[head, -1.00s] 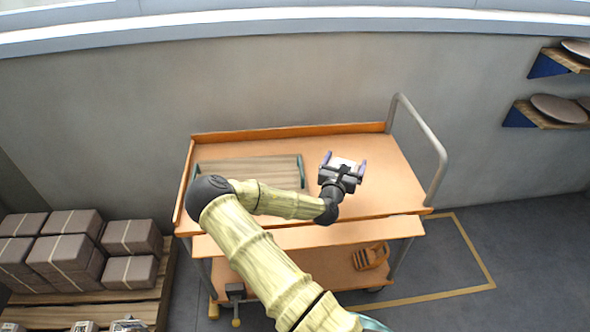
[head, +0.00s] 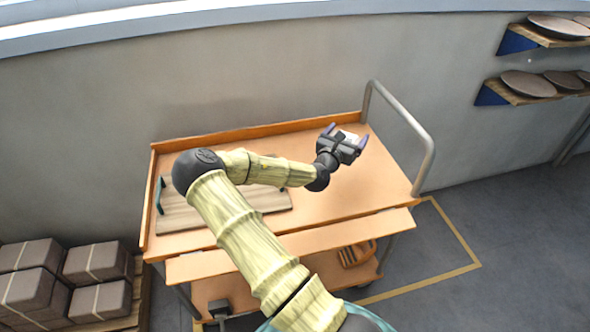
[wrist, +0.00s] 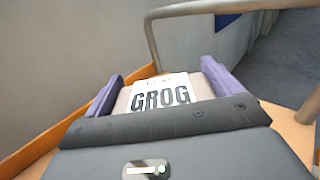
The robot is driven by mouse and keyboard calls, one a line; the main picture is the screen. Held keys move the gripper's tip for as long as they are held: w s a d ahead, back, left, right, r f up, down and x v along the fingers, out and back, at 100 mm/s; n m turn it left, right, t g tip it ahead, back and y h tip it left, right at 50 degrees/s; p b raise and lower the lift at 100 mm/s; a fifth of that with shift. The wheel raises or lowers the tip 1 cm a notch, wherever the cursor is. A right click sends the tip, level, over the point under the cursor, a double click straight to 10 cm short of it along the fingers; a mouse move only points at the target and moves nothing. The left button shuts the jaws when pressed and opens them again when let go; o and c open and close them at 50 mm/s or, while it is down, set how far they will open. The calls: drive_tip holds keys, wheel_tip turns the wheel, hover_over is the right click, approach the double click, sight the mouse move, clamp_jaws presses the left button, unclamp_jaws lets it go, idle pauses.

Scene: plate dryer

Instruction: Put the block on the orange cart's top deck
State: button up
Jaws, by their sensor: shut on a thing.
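The block (wrist: 160,93) is pale with dark lettering "GROG" on its face. In the wrist view it sits between the two purple fingers of my gripper (wrist: 155,90), which is shut on it. In the head view the block (head: 346,136) shows as a small white patch at the end of my gripper (head: 346,134). My gripper is over the right part of the orange cart's top deck (head: 375,185), towards its back edge. I cannot tell whether the block touches the deck.
A wooden tray (head: 180,214) with green handles lies on the deck's left part, partly behind my arm. A grey rail (head: 425,140) rises at the cart's right end. Wrapped brick stacks (head: 100,262) stand at left. Shelves with plates (head: 528,84) are at upper right. The deck's right part is clear.

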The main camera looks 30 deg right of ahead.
drive_tip(key=shift+f, duration=2.8)
drive_tip(key=shift+f+b, duration=0.3)
drive_tip(key=shift+f, duration=1.6)
drive_tip(key=shift+f, duration=0.15)
drive_tip(key=o, duration=1.2)
drive_tip(key=shift+c, duration=0.2)
